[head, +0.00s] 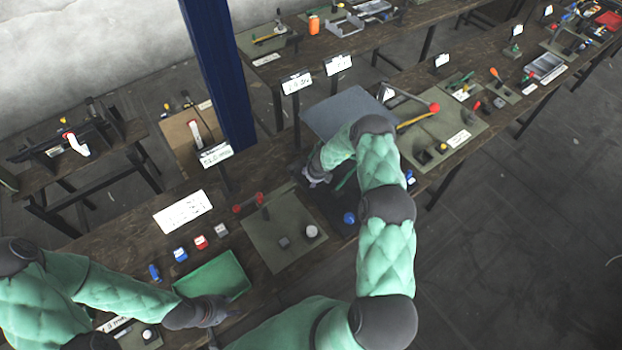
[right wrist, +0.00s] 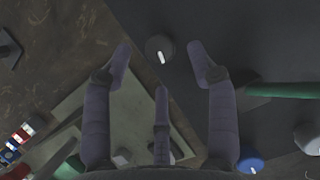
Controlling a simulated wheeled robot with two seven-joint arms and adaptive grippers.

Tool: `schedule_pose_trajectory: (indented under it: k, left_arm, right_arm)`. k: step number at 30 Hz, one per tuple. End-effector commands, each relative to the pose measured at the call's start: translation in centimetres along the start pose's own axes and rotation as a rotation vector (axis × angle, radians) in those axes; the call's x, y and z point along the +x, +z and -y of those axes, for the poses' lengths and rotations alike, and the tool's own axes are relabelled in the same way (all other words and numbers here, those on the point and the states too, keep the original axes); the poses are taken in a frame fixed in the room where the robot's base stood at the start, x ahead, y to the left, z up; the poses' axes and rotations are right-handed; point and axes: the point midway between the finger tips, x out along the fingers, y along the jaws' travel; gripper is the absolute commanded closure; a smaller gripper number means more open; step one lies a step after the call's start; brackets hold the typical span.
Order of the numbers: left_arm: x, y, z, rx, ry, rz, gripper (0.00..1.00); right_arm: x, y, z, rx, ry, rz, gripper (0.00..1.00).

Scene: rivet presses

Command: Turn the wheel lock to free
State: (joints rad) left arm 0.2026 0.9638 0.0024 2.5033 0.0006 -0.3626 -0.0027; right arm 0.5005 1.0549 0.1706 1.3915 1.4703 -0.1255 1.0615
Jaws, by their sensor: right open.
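A dark round knob (right wrist: 160,48) with a white mark, which may be the wheel lock, sits on a dark plate (right wrist: 215,22) in the right wrist view. The mark is slightly tilted from the picture's vertical. My right gripper (right wrist: 163,62) is open, with one finger to each side of the knob and a third below it; I see no clear contact. In the head view my right gripper (head: 316,176) is over the far left part of the dark plate, and the knob is hidden there. My left gripper (head: 226,316) is beside the green tray (head: 243,270); its fingers are unclear.
A green bar (right wrist: 282,90) and a blue knob (right wrist: 250,160) are right of my right gripper in the wrist view. A grey-green mat (head: 262,232) with small parts lies left of the dark plate. A grey panel (head: 340,108) and a sign (head: 215,154) stand behind.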

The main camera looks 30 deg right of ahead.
Motion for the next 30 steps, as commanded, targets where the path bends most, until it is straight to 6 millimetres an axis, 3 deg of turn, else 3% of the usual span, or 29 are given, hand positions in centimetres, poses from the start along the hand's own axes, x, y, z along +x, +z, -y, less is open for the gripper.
schedule_pose_trajectory:
  k: [9,23,26,30]
  left_arm:
    - [0.0,0.0,0.0,0.0,0.0,0.0,0.6]
    - [0.0,0.0,0.0,0.0,0.0,0.0,0.6]
    - [0.6,0.0,0.2,0.0,0.0,0.0,0.6]
    - [2.8,-0.1,1.0,0.0,0.0,0.0,0.6]
  right_arm:
    - [-2.9,0.1,0.0,0.001,0.0,0.001,0.42]
    - [-3.4,0.1,0.0,0.002,-0.001,0.001,0.42]
    - [-3.4,0.3,-0.1,0.032,-0.012,0.001,0.42]
    - [-3.9,0.8,-0.6,0.175,-0.063,-0.002,0.42]
